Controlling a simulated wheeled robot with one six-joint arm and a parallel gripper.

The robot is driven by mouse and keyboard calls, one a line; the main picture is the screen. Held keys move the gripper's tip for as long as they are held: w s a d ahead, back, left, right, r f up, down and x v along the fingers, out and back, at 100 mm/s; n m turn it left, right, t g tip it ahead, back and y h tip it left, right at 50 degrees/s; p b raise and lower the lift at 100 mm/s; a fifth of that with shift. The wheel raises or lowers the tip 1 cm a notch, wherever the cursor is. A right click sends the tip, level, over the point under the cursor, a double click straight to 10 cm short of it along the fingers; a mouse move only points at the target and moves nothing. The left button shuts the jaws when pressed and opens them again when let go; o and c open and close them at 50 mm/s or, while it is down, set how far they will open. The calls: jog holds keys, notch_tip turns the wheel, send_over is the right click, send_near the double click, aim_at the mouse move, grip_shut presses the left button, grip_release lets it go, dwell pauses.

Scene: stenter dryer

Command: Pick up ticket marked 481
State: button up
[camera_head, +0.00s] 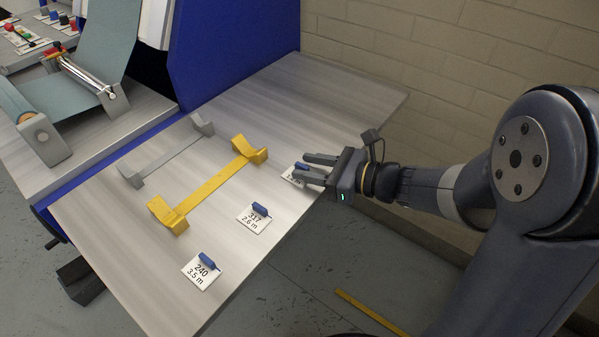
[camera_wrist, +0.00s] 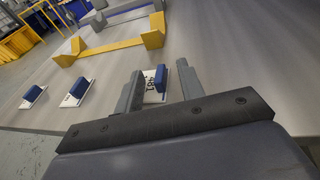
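A white ticket (camera_wrist: 151,97) with a blue grip block (camera_wrist: 160,77) lies on the grey table between my gripper's fingers in the wrist view. Its printing is at an angle and looks like 481, but is hard to read. In the head view the same ticket (camera_head: 288,175) is partly hidden by my gripper (camera_head: 308,168), with its blue block (camera_head: 302,166) showing. My gripper (camera_wrist: 160,78) is open, with one finger on each side of the block. I cannot tell whether either finger touches it.
Tickets marked 317 (camera_head: 253,219) and 240 (camera_head: 201,272), each with a blue block, lie nearer the front edge. A yellow bracket bar (camera_head: 208,190) and a grey one (camera_head: 170,158) lie to the left. A brick wall (camera_head: 440,60) stands behind. The table's far right is clear.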

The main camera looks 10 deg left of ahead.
grip_shut()
dwell(0.3)
dwell(0.3)
